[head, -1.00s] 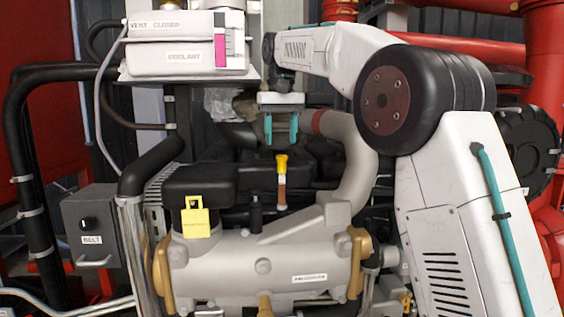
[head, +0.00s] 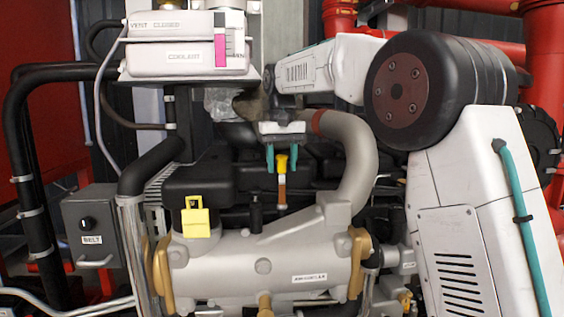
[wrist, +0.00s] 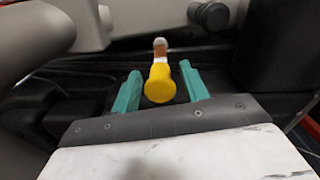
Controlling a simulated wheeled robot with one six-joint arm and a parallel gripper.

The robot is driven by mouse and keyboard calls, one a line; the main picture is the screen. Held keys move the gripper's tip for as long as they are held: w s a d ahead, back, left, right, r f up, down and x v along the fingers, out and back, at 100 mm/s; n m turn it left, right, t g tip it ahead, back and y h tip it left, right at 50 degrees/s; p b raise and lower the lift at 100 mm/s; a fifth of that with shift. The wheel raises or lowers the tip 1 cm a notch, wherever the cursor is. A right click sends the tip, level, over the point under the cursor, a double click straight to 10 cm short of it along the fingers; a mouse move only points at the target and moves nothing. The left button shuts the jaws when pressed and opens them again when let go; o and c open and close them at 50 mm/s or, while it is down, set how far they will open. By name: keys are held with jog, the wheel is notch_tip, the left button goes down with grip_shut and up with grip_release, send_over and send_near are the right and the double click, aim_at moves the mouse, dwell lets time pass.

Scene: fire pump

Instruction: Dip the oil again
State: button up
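The dipstick's yellow handle (head: 282,163) stands upright on top of a short brown tube (head: 282,195) with a pale band, at the middle of the engine. My gripper (head: 283,158) is open and points down, with its teal fingers on either side of the yellow handle. In the wrist view the yellow handle (wrist: 160,85) shows between the two teal fingers of my gripper (wrist: 161,86), with a gap on both sides. The fingers do not appear to touch it. The lower part of the dipstick is hidden inside the tube.
A black engine cover (head: 205,178) lies left of the tube, with a yellow tag (head: 195,217) in front. A thick grey pipe (head: 355,165) curves close on the right. The coolant tank (head: 185,52) is above left; the grey belt box (head: 90,225) is at left.

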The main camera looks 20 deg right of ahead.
aim_at(282, 173)
grip_shut()
jog(key=shift+f, duration=2.25)
jog(key=shift+o, duration=1.2)
grip_release()
jog(key=shift+r, duration=0.1)
notch_tip(282, 173, up, 8)
jog(key=shift+f, duration=0.2)
jog(key=shift+c, duration=0.6)
